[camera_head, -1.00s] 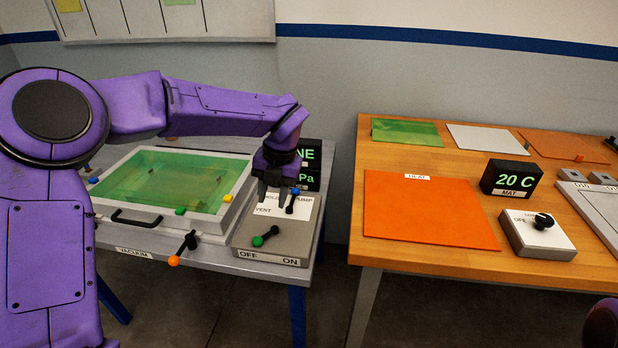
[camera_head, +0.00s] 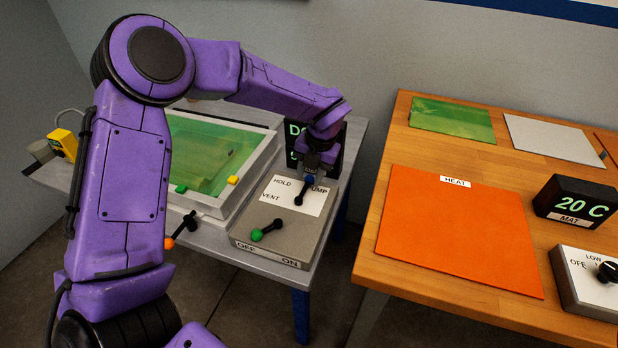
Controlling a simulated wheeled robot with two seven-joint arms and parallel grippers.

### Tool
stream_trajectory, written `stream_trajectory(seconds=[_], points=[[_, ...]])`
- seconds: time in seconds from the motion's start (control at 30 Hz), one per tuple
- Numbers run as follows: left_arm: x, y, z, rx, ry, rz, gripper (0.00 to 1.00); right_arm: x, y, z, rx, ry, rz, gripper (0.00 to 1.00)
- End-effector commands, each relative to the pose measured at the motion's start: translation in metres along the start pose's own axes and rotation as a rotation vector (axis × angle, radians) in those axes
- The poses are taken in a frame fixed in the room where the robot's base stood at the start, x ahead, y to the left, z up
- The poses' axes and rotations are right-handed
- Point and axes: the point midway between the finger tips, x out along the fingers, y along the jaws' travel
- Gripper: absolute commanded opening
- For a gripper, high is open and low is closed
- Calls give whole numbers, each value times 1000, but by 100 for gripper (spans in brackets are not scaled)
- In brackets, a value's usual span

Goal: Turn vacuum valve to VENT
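The vacuum valve (camera_head: 300,197) is a black lever with a blue tip on a white plate (camera_head: 278,207) marked HOLD, PUMP and VENT. The lever points up and slightly right, its blue tip near the PUMP label. The VENT label is at the plate's lower left. My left gripper (camera_head: 313,172) points down over the blue tip, with its fingers at or very near it. Whether the fingers touch or grip the tip cannot be told. My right gripper is not in view.
Below the valve, a green-tipped switch (camera_head: 268,229) points toward OFF. Left is the green-windowed chamber (camera_head: 222,206), with an orange-tipped lever (camera_head: 183,228) at its front. A dark display stands behind my gripper, partly hidden. A gap separates the wooden table (camera_head: 360,262).

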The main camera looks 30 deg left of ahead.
Motion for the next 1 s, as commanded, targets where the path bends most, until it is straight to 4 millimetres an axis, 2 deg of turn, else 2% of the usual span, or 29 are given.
stream_trajectory(seconds=[0.13, 0.43, 0.47, 0.5, 0.57, 1.0], points=[[18, 1, 0, -2, 1, 0, 38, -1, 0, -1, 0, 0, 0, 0], [23, 2, 0, -4, 0, 0, 38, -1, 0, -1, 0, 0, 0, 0], [23, 2, 0, -4, 0, 0, 32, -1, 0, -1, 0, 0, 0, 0], [23, 2, 0, -4, 0, 0, 19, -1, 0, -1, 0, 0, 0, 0], [23, 2, 0, -4, 0, 0, 0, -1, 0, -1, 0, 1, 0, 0], [24, 4, 0, -48, 8, -1, 0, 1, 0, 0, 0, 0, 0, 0]])
